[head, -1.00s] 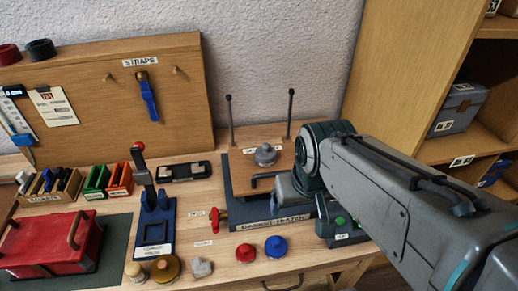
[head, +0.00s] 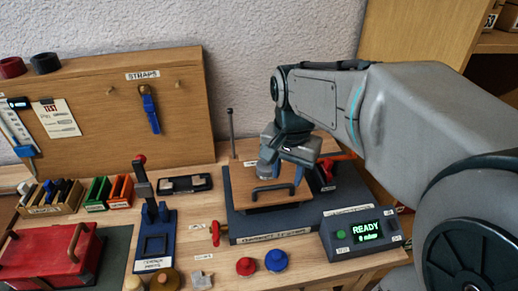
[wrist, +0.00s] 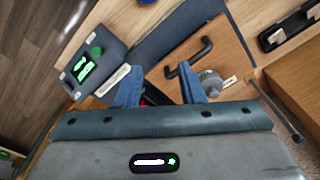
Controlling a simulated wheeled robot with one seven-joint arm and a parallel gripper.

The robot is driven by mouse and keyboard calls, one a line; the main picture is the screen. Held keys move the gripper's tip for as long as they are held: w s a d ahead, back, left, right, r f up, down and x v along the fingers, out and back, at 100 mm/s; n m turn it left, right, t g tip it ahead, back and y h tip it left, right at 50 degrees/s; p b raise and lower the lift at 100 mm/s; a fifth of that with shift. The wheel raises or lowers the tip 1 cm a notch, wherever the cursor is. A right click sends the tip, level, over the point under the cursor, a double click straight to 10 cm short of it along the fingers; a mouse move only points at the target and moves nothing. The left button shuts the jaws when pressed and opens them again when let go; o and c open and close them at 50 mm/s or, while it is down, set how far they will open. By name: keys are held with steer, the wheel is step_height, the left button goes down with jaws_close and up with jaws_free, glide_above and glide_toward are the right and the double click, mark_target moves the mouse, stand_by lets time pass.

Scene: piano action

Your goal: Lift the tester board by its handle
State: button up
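The tester board (head: 245,192) is a flat wooden panel with a dark bar handle (head: 272,189), lying on the dark blue tester base (head: 300,217). The wrist view also shows the board (wrist: 222,45) and the handle (wrist: 188,58). My gripper (head: 283,172) is above the rear right part of the board, behind the handle in the head view, and hides that area. In the wrist view my gripper (wrist: 160,90) has its two blue fingers apart, nothing between them touching both. The handle shows just beyond the right finger, outside the gap. A grey knob (wrist: 211,82) lies beside it.
A control box (head: 362,233) with a lit READY screen stands right of the base. A red-handled part (head: 328,165) is close right of my gripper. A thin upright post (head: 231,135) rises at the back left. Red (head: 246,266) and blue (head: 276,260) knobs lie in front.

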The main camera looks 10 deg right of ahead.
steer(key=w+m+g, duration=0.3)
steer(key=w+m, duration=0.7)
steer(key=w, duration=0.2)
steer(key=shift+m, duration=0.3)
steer(key=f, duration=0.4)
steer(key=s+f+p, duration=0.1)
steer(key=f, duration=0.3)
steer(key=s+f, duration=0.1)
steer(key=f, duration=0.3)
steer(key=shift+s+a+f, duration=0.2)
steer(key=shift+a+f, duration=0.15)
steer(key=shift+r+p, duration=0.1)
steer(key=shift+p, duration=0.2)
jaws_close()
